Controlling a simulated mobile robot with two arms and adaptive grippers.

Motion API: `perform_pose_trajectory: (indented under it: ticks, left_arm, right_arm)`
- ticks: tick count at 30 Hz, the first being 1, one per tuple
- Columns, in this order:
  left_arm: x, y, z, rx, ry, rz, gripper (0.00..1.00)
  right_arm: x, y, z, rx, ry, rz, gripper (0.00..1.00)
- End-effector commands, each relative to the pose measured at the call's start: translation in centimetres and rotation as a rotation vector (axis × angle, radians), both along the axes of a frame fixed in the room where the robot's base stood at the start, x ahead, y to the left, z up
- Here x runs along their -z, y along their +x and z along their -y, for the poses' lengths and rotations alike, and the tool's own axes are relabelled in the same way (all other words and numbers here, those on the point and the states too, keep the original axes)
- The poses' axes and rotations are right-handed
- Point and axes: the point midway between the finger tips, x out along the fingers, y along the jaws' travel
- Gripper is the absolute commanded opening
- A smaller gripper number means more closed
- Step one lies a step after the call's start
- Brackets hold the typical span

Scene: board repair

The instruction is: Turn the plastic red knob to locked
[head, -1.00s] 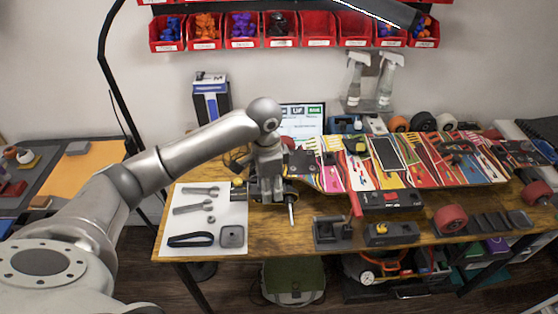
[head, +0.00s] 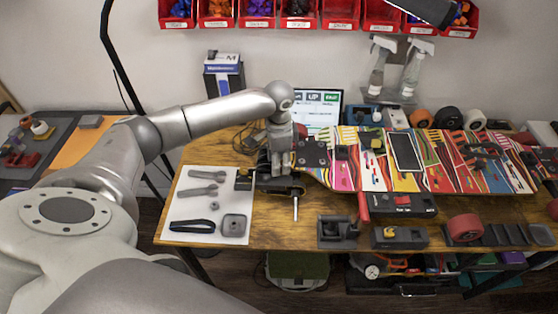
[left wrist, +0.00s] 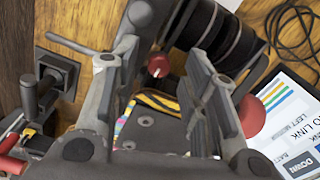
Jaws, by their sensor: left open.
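The red knob (left wrist: 158,66) shows in the left wrist view, with a small white mark on it. It sits between the two fingers of my left gripper (left wrist: 157,82), which are apart on either side of it. I cannot tell whether either finger touches it. In the head view my left gripper (head: 279,168) points down at the left end of the colourful skateboard deck (head: 375,175). The knob is hidden there behind the gripper.
Dark round wheels (left wrist: 222,35) and a red wheel (left wrist: 252,116) stand close beside the gripper. A white sheet with wrenches (head: 182,228) lies left on the wooden table (head: 275,235). A screen (head: 322,108) stands behind. Black holders (head: 338,232) stand at the front.

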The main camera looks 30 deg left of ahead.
Motion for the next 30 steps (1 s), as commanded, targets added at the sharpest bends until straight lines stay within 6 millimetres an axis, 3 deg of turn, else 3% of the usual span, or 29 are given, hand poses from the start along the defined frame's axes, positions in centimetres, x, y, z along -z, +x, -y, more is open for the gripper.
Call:
perform_pose_trajectory:
  ticks: [1, 4, 12, 21, 30]
  left_arm:
    - [0.4, 0.0, 0.0, 0.001, 0.0, 0.0, 0.4]
    - [0.9, 0.0, 0.0, 0.001, 0.0, 0.0, 0.4]
    - [1.0, 0.0, 0.0, 0.001, 0.001, 0.001, 0.4]
    - [1.0, 0.0, 0.0, 0.001, -0.001, 0.001, 0.02]
    - [0.8, 0.0, 0.0, 0.021, 0.0, 0.0, 0.0]
  right_arm:
    - [-0.2, 1.2, -0.2, 0.0, 0.003, 0.019, 0.46]
    - [-0.3, 2.4, -0.4, 0.0, 0.007, 0.038, 0.46]
    - [-0.2, 1.3, -0.6, 0.0, 0.008, 0.02, 0.46]
    - [-0.1, -0.2, -0.5, 0.001, 0.006, -0.001, 0.46]
    - [-0.6, 0.5, -0.3, 0.0, 0.005, 0.009, 0.46]
